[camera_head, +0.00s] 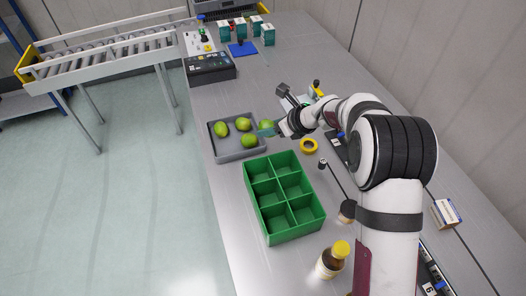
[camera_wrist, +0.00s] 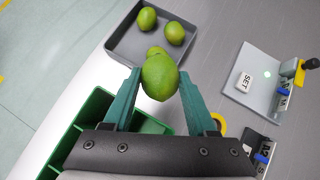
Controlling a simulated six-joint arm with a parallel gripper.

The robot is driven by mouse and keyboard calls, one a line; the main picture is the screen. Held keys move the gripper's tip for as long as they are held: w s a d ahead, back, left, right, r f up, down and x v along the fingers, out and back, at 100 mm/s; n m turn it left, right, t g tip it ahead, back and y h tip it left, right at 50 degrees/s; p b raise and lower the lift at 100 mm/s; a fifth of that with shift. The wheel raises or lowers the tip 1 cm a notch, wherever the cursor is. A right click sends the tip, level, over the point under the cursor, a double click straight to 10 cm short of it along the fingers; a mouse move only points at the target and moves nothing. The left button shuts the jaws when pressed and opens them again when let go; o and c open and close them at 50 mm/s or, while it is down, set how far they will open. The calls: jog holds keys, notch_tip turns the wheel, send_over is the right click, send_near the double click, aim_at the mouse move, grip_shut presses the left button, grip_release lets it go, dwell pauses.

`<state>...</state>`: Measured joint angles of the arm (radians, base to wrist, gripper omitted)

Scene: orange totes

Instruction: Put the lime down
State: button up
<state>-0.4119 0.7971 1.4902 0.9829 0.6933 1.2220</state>
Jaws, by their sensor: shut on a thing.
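My gripper (camera_wrist: 159,84) is shut on a green lime (camera_wrist: 160,76), which sits between its two teal fingers. In the head view the held lime (camera_head: 266,124) shows beside the fingers, at the right edge of the grey tray (camera_head: 217,151). Three other limes lie in the tray: one at left (camera_head: 221,129), one at the back (camera_head: 243,124) and one at the front (camera_head: 249,141). In the wrist view the held lime partly hides one of these. I cannot tell how high the held lime is above the table.
A green crate (camera_head: 250,190) with several compartments stands in front of the tray; the compartments in view look empty. A yellow tape ring (camera_head: 309,146) lies right of it.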

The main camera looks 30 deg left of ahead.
jog(key=s+d+r+n, duration=0.1)
jog(key=s+d+r, duration=0.1)
jog(key=s+d, duration=0.35)
jog(key=s+d+r+g, duration=0.1)
jog(key=s+d+r, duration=0.15)
jog(key=d, duration=0.65)
jog(key=s+d+r+n, duration=0.1)
jog(key=s+d+r, duration=0.2)
jog(key=d, duration=0.4)
send_over(285, 204)
jog(key=w, duration=0.3)
notch_tip(285, 204, down, 7)
jog(key=f, duration=0.2)
jog(key=a+f, duration=0.1)
jog(key=f, duration=0.1)
jog(key=shift+a+f, duration=0.1)
jog(key=shift+f, duration=0.05)
jog(key=shift+f, duration=0.1)
jog(key=o, duration=1.4)
jog(key=shift+c, duration=0.2)
